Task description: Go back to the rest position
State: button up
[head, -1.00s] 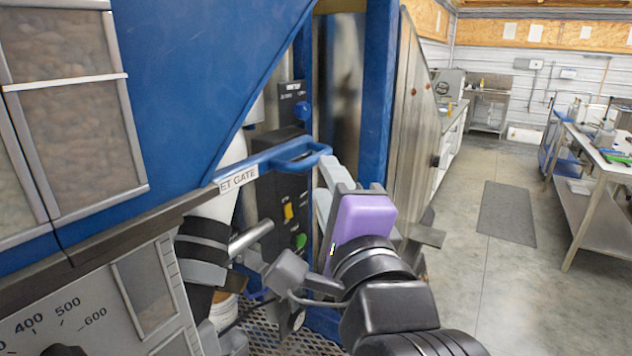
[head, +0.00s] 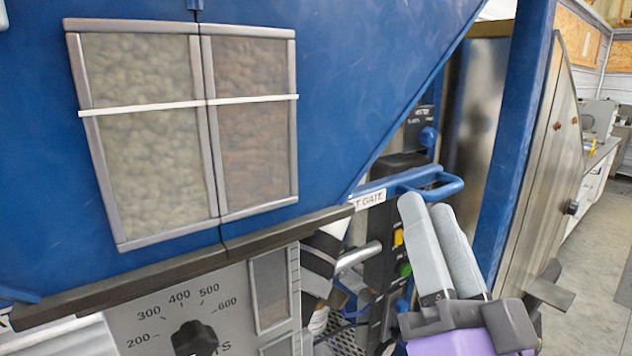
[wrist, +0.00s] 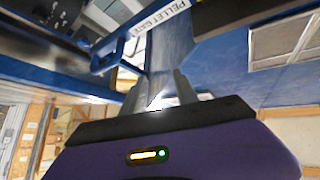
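My gripper (head: 428,206) is in the lower right of the head view, with its pale grey fingers pointing up and a purple body below. In the wrist view my gripper (wrist: 158,84) shows a gap between its fingers and nothing held. It is partly open. In the head view the fingers are in front of and just below the blue pellet gate handle (head: 440,188); whether they touch it I cannot tell, but they do not grip it. The handle also shows in the wrist view (wrist: 110,55), left of the fingers.
The blue hopper (head: 345,75) with pellet windows fills the left and middle. Below it is a grey panel with a dial (head: 195,338). A blue post (head: 514,140) and a control box with coloured buttons (head: 385,245) stand close behind my gripper. Floor (head: 606,260) is clear at right.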

jog(key=s+d+f+n+g+y, duration=0.15)
jog(key=s+f+n, duration=0.35)
jog(key=f, duration=0.5)
jog(key=s+d+f+n+g+y, duration=0.1)
jog(key=s+f+n+g+y, duration=0.3)
jog(key=f, duration=0.6)
jog(key=s+d+f+m+g+h, duration=0.2)
jog(key=s+d+f+h, duration=0.1)
jog(key=s+f, duration=0.5)
jog(key=s+d+f+m+g+h, duration=0.2)
jog(key=s+f+h, duration=0.3)
jog(key=s+f, duration=0.3)
jog(key=s+d, duration=0.1)
jog(key=s, duration=0.3)
jog(key=shift+s, duration=0.4)
jog(key=shift+f, duration=0.1)
